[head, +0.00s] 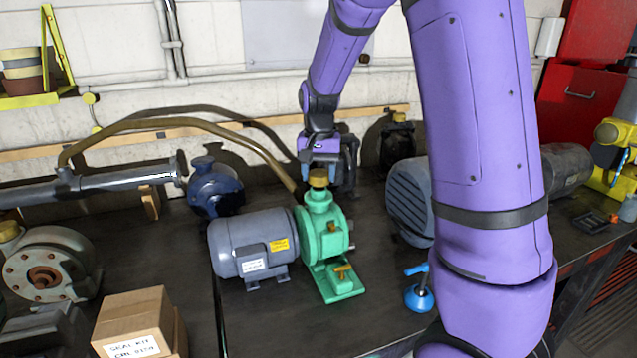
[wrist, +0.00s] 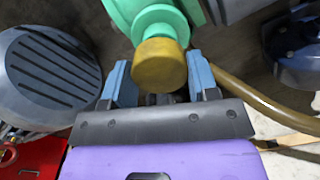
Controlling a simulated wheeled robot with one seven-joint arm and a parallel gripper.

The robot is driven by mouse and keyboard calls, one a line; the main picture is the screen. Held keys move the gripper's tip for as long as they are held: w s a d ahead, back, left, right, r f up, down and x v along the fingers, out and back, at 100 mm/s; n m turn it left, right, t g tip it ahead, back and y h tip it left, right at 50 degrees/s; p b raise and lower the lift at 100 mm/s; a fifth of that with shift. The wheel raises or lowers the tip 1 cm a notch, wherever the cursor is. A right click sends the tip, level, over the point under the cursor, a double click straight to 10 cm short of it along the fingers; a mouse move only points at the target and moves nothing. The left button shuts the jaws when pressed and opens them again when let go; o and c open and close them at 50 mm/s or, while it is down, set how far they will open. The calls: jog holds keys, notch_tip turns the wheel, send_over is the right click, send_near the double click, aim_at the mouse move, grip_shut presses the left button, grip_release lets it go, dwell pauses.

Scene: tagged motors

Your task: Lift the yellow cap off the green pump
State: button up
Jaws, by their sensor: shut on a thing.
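The green pump (head: 322,232) stands on the dark bench, joined to a grey motor (head: 238,246). The yellow cap (head: 319,178) sits at the top of the pump's upright neck, with no clear gap below it. My gripper (head: 328,170) is at the cap from behind and is shut on it. In the wrist view the yellow cap (wrist: 158,66) lies between the two blue-grey fingers (wrist: 158,82), against the green pump neck (wrist: 155,22). The exact finger contact is hard to see.
A brown hose (head: 200,124) arches down close to the left of the pump's top. A dark blue pump (head: 214,188) stands to the left, a grey motor (head: 409,200) to the right. A blue-handled thing (head: 418,294) stands front right. A cardboard box (head: 137,322) is front left.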

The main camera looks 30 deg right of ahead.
jog(key=s+a+r, duration=0.1)
jog(key=s+r, duration=0.1)
jog(key=s, duration=0.6)
jog(key=s+r, duration=0.2)
jog(key=s, duration=0.5)
jog(key=shift+s+a+r, duration=0.15)
jog(key=shift+s+a, duration=0.2)
jog(key=shift+s, duration=0.05)
